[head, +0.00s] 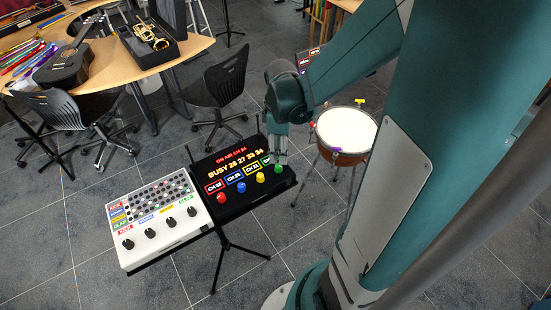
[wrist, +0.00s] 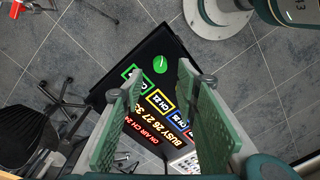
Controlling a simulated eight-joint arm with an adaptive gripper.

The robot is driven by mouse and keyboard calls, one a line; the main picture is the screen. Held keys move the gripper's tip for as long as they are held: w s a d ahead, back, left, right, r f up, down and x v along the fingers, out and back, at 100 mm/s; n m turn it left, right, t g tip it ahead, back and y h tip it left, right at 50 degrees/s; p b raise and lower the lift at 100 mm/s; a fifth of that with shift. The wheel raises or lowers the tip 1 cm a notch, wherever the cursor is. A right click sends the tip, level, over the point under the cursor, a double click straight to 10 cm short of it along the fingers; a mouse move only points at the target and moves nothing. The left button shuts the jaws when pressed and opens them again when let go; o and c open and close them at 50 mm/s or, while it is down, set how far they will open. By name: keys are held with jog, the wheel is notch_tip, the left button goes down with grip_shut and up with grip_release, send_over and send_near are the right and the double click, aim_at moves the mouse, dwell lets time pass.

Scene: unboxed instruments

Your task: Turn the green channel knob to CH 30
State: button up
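The green channel knob (head: 278,168) is the rightmost of the knobs along the front of the black panel (head: 225,205). In the wrist view the green knob (wrist: 160,64) shows as a round cap with a pale pointer line, just beyond the fingertips. My gripper (head: 279,155) is above the panel's right end, close to the green knob. In the wrist view my gripper (wrist: 158,84) is open, its two green fingers apart with nothing between them. The green channel label (wrist: 131,71) is partly hidden by a finger, so I cannot read its number.
Yellow (head: 260,177), blue (head: 241,187) and red (head: 220,197) knobs stand in a row left of the green one. The display (head: 235,164) lists busy 26 27 33 34. A white mixer (head: 157,217) adjoins on the left; a drum (head: 345,132) stands to the right.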

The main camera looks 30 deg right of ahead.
aim_at(278, 168)
jog(key=shift+f, duration=0.15)
jog(key=shift+a+f+b, duration=0.1)
jog(key=shift+f+b, duration=0.5)
jog(key=shift+f, duration=3.15)
jog(key=c, duration=0.9)
